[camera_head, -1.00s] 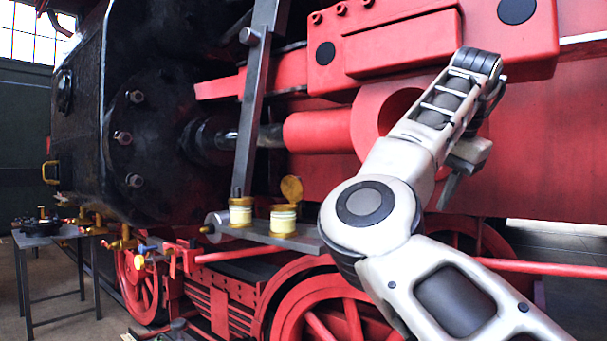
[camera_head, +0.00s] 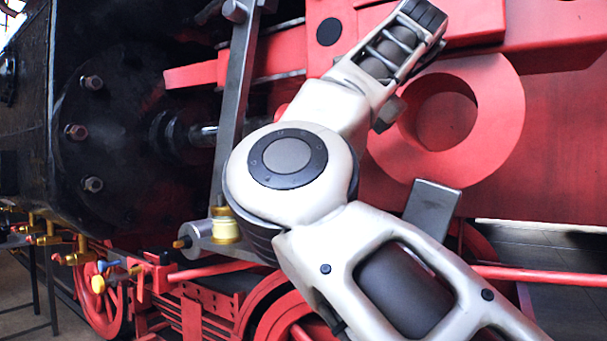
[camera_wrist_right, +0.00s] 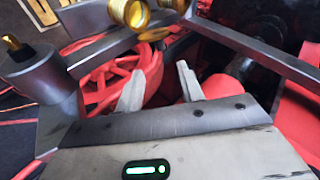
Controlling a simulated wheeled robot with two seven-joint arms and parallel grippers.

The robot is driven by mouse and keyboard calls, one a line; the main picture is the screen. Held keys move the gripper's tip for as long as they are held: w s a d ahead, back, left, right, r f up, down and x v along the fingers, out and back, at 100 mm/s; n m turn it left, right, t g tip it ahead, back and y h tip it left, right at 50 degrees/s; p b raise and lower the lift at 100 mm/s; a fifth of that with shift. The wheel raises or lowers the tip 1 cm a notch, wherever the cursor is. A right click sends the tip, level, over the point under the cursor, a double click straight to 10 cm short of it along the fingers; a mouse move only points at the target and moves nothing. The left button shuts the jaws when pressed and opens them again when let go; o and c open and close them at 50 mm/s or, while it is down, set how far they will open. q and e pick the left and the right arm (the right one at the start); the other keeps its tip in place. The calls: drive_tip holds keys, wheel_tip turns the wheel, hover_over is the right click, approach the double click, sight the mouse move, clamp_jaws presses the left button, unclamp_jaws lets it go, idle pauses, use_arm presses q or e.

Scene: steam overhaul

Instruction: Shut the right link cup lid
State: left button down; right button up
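My right arm crosses the head view and hides the right link cup there. The left link cup (camera_head: 225,230), cream with a yellow rim, shows just left of my arm. In the right wrist view, a gold-rimmed cup (camera_wrist_right: 130,13) is near the top edge, and a second gold cup rim (camera_wrist_right: 178,4) is cut off by that edge. A small gold disc (camera_wrist_right: 153,34), which looks like a lid, is just below them; I cannot tell which cup it belongs to. My right gripper (camera_wrist_right: 160,88) is open and empty, its fingertips below and apart from the disc. My left gripper is out of view.
A grey bar (camera_wrist_right: 100,48) runs under the cups, with a grey cylinder and brass knob (camera_wrist_right: 14,44) at its left. A steel lever (camera_head: 236,100) rises beside the left cup. Red wheels and rods lie below; the red locomotive frame (camera_head: 560,130) is behind my arm.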

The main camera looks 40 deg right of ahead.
drive_tip(key=p+x, duration=0.1)
drive_tip(key=x, duration=0.9)
clamp_jaws()
